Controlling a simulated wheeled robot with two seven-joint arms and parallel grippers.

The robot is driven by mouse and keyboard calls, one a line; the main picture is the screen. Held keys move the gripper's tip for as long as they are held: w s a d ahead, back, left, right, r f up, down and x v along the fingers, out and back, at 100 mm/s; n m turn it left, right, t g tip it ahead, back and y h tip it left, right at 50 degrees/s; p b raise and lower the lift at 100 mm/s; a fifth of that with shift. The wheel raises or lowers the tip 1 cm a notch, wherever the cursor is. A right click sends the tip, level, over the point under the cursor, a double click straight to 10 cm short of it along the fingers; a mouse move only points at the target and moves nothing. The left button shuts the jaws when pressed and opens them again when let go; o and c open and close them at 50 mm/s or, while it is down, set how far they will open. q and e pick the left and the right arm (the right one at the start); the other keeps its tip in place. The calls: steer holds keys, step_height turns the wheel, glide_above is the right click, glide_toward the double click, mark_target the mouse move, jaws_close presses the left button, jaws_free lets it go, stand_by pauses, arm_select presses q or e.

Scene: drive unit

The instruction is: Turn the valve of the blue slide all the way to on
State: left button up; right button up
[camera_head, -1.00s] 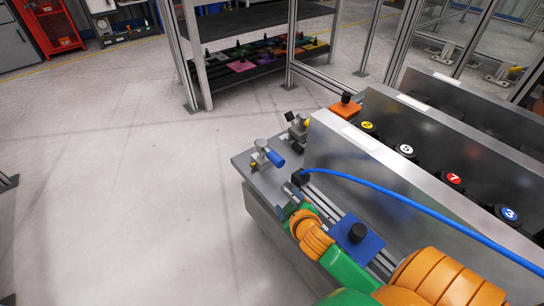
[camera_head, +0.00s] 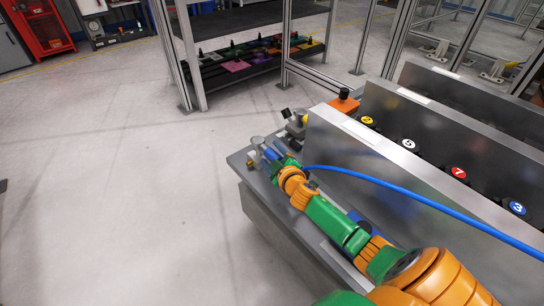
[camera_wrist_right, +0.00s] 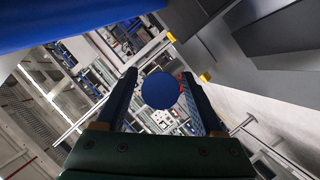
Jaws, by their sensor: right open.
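The valve (camera_head: 257,141) is a small grey metal fitting at the left end of the grey bench, with a blue handle. My right gripper (camera_head: 272,156) is at that handle and hides most of it in the head view. In the right wrist view the round blue end of the handle (camera_wrist_right: 160,90) sits between the two open fingers of my right gripper (camera_wrist_right: 158,100), with gaps on both sides. The blue slide (camera_head: 352,215) is mostly hidden behind my right arm. My left gripper is not in view.
A blue hose (camera_head: 400,195) runs across the bench close to my right arm. A tall metal panel (camera_head: 350,150) stands just behind. The floor at left is clear.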

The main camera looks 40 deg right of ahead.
jaws_close()
stand_by(1.3)
